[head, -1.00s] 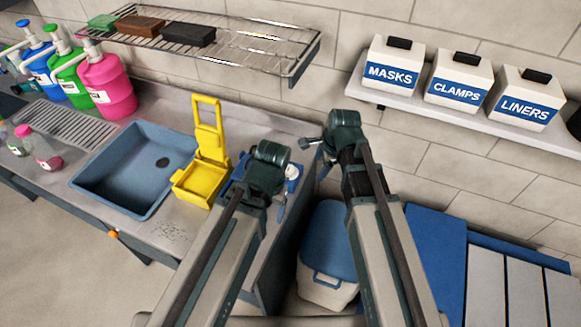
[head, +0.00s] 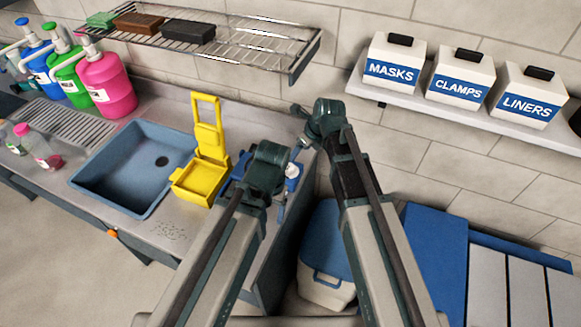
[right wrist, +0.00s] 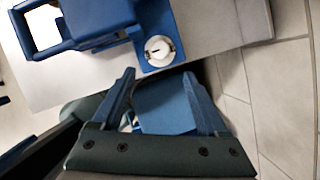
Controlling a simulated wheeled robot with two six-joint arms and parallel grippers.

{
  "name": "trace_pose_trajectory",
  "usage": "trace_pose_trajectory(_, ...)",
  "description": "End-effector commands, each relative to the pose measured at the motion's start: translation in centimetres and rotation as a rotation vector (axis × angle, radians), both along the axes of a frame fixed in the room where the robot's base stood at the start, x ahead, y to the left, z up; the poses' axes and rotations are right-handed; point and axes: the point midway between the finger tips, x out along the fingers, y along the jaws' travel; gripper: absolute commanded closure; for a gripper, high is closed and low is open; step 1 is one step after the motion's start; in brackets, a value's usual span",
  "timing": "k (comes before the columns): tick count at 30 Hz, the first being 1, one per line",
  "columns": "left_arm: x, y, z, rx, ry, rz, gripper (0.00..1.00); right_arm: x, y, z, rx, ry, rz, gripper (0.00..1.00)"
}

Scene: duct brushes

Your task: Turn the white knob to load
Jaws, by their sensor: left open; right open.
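The white knob (right wrist: 158,49) is round with a short dark mark and sits on a blue device (right wrist: 152,17) at the counter edge in the right wrist view. In the head view the blue device (head: 292,185) and its pale top are mostly hidden behind my left wrist. My right gripper (right wrist: 158,80) is open and empty; the knob lies just beyond its fingertips, roughly centred between them, with a visible gap. In the head view my right gripper (head: 298,128) is above the device. My left gripper (head: 283,204) is beside the device, small and partly hidden by its wrist.
A yellow open-lidded box (head: 201,181) stands left of the device, next to the blue sink (head: 131,169). A wire shelf (head: 245,45) hangs above. A cooler with a blue lid (head: 322,240) is on the floor right of the counter.

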Motion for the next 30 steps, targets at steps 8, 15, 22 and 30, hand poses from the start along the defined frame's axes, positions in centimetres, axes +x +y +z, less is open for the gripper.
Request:
trace_pose_trajectory(8, 0.0, 0.0, -3.9, 0.001, 0.0, -0.002, 0.23, 1.0, 0.9, -3.9, -0.001, -0.001, 0.002, 0.23)
trace_pose_trajectory(15, 0.0, 0.0, -7.3, 0.001, 0.0, -0.001, 0.23, 2.0, 1.9, -7.3, -0.001, -0.001, 0.002, 0.23)
trace_pose_trajectory(22, 0.0, 0.0, -10.4, 0.001, 0.0, 0.0, 0.23, 3.0, 2.9, -10.4, -0.001, -0.001, 0.002, 0.23)
trace_pose_trajectory(30, 0.0, 0.0, -11.9, 0.001, 0.0, 0.0, 0.23, 3.5, 3.4, -11.9, -0.001, -0.001, 0.001, 0.23)
